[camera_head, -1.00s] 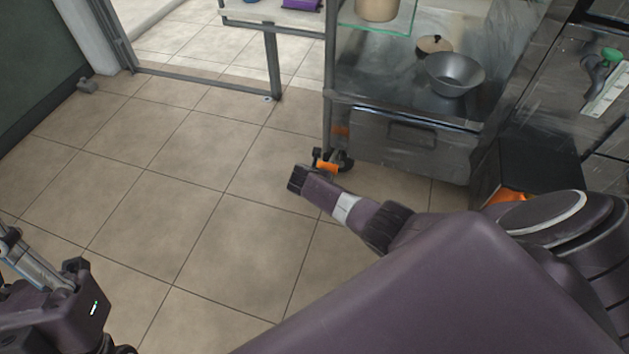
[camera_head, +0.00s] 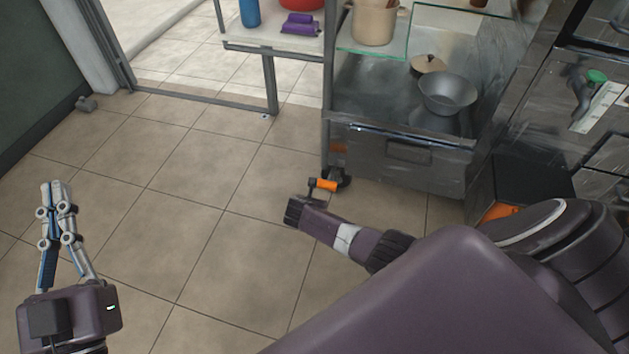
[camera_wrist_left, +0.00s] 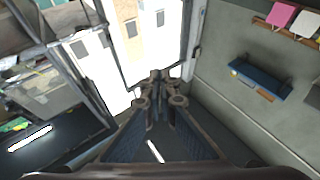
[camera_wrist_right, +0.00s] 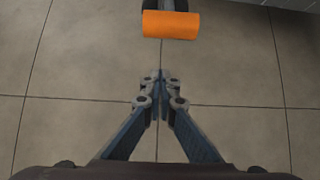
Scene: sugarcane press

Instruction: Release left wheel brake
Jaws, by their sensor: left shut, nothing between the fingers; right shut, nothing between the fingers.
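The orange wheel brake lever (camera_head: 326,185) sticks out by the dark caster wheel (camera_head: 341,177) at the cart's front left leg. In the right wrist view the orange brake pedal (camera_wrist_right: 171,25) is at the top, beyond the tips of my right gripper (camera_wrist_right: 158,78). The gripper is shut and empty, with a visible gap to the pedal in the picture. My left gripper (camera_head: 57,188) is shut and empty, raised over the floor at the left.
The metal cart (camera_head: 400,172) carries a grey bowl (camera_head: 448,96), a wooden lid (camera_head: 430,64) and a beige pot (camera_head: 373,24). A dark box (camera_head: 530,178) stands right of it. A table leg (camera_head: 270,85) stands behind.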

